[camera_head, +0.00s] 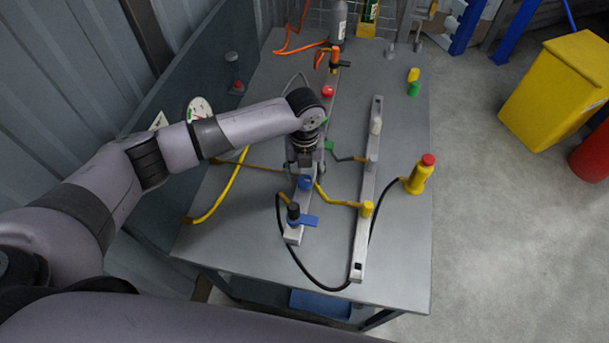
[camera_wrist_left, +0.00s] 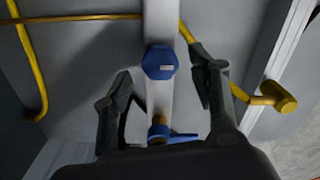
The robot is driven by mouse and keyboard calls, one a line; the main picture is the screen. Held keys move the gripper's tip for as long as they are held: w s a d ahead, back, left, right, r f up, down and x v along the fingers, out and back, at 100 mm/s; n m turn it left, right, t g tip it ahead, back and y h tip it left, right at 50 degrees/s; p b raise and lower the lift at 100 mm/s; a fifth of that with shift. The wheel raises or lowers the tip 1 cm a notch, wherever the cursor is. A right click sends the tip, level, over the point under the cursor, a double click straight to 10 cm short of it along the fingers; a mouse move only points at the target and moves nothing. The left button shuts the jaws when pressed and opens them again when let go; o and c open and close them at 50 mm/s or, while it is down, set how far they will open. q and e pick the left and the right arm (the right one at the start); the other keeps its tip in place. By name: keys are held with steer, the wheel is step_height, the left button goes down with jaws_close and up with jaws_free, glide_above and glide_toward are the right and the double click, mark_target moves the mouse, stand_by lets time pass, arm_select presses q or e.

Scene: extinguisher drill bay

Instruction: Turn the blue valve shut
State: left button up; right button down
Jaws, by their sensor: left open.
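Two blue parts sit on the pale rail (camera_head: 293,239) on the bench. One is a blue round knob (camera_head: 305,183), which shows as a faceted cap (camera_wrist_left: 161,62) in the left wrist view. The other is a blue lever handle (camera_head: 307,221) on a black-topped valve nearer the front end; in the wrist view this lever (camera_wrist_left: 180,138) is partly hidden by my gripper. My left gripper (camera_head: 305,170) is open and points down over the rail, just behind the blue knob. In the wrist view its fingers (camera_wrist_left: 158,88) stand on either side of the rail, holding nothing. My right gripper is not in view.
A second rail (camera_head: 361,235) with a yellow fitting (camera_head: 367,209) runs to the right. Yellow and black hoses cross the bench (camera_head: 405,255). A yellow bottle (camera_head: 420,174) with a red cap stands near the right edge. An orange fitting (camera_head: 335,57) is farther back.

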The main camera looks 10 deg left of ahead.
mark_target(304, 180)
arm_select(q)
step_height(304, 180, up, 10)
stand_by(0.3)
steer(key=shift+s+f, duration=0.1)
steer(key=shift+f, duration=0.15)
